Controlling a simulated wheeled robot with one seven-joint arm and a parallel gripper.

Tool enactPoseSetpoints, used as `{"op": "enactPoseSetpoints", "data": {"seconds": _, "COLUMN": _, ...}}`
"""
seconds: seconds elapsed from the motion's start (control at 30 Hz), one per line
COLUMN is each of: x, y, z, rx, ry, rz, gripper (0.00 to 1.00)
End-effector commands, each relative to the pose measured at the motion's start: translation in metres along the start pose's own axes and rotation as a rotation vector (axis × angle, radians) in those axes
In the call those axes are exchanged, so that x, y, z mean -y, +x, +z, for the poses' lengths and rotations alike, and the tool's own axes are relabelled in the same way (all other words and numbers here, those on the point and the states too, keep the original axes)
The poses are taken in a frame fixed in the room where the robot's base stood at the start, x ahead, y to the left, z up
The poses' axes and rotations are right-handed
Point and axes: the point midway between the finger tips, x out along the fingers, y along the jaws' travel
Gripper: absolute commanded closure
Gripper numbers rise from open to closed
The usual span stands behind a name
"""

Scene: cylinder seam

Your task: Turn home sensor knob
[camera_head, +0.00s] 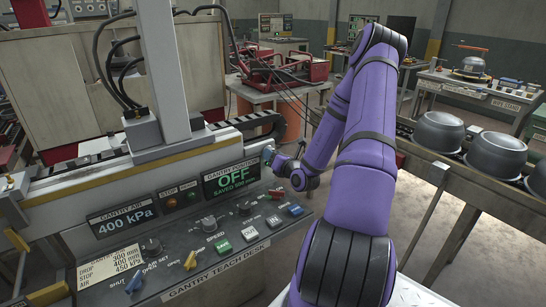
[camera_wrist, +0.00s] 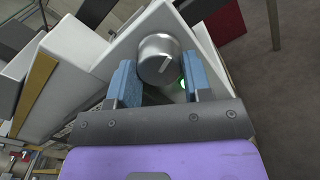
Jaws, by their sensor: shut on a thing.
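In the head view my gripper (camera_head: 268,155) is at the right end of the gantry rail, beside the control display (camera_head: 232,178), which reads OFF. The knob itself is hidden there behind my gripper.
The gantry teach desk (camera_head: 215,268) with several knobs and buttons lies at the front left. The gantry column (camera_head: 165,70) rises left of my gripper. A conveyor with several metal pots (camera_head: 438,132) runs along the right. A green light (camera_wrist: 183,84) glows near the right finger.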

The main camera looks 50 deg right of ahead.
Motion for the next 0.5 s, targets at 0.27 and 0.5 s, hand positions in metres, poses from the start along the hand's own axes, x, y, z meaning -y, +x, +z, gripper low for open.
{"op": "enactPoseSetpoints", "data": {"seconds": 0.27, "x": 0.0005, "y": -0.0003, "z": 0.0002, "rx": 0.0, "ry": 0.003, "rz": -0.001, "gripper": 0.78}}
{"op": "enactPoseSetpoints", "data": {"seconds": 0.5, "x": 0.0004, "y": -0.0002, "z": 0.0002, "rx": 0.0, "ry": 0.003, "rz": -0.001, "gripper": 0.44}}
